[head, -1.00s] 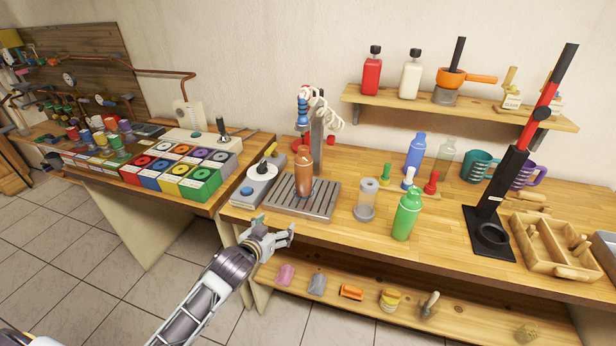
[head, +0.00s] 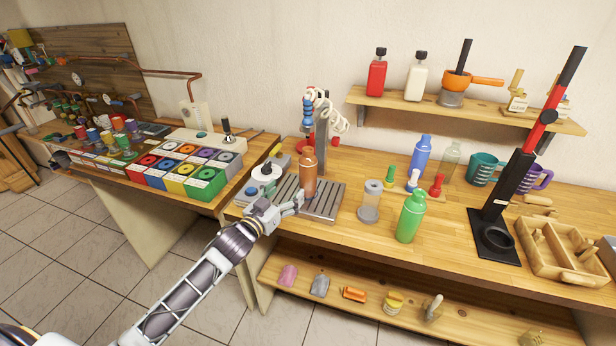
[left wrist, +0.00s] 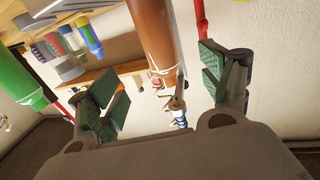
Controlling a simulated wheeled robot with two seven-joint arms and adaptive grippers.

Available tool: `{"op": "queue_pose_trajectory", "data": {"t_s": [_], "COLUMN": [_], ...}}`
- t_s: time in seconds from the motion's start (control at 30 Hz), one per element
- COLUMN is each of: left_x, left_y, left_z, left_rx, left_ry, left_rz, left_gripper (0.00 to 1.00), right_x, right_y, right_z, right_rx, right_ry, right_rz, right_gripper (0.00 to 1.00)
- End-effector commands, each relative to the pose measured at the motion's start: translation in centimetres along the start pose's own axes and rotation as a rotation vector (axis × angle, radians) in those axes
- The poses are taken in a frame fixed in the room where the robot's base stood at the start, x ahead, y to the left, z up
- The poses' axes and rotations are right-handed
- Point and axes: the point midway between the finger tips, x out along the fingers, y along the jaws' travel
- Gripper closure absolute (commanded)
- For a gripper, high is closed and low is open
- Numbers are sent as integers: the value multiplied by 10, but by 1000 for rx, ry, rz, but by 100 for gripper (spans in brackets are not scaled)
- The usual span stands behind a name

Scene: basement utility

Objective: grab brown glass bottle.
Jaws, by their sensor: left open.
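The brown glass bottle (head: 308,174) stands upright on the grey slatted tray (head: 325,201) near the left end of the workbench. My left gripper (head: 281,199) is at the tray's front left, just left of the bottle and close to it in the head view. In the left wrist view the gripper (left wrist: 165,85) is open, and the bottle (left wrist: 153,38) shows ahead between its two green-padded fingers, nearer the top of the picture. Nothing is held between the fingers. My right gripper is not in view.
A grey device with a round white dial (head: 264,172) stands left of the tray. A post with a coiled white hose (head: 336,118) rises behind the bottle. Coloured boxes (head: 185,170) cover the left bench.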

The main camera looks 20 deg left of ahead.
Motion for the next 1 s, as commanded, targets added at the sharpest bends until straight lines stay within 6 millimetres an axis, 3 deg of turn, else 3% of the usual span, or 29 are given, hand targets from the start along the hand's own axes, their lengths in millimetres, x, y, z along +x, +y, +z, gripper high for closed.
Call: {"op": "queue_pose_trajectory", "data": {"t_s": [0.37, 1.0], "left_x": [3, 44], "left_y": [0, 0], "left_z": [0, 0], "left_rx": [1, 1], "left_ry": [-1, 0], "left_rz": [-1, -1], "left_gripper": [21, 21], "right_x": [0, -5], "right_y": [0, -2], "right_z": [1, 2], "right_rx": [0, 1], "right_ry": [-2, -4], "right_rz": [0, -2], "right_gripper": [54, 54]}}
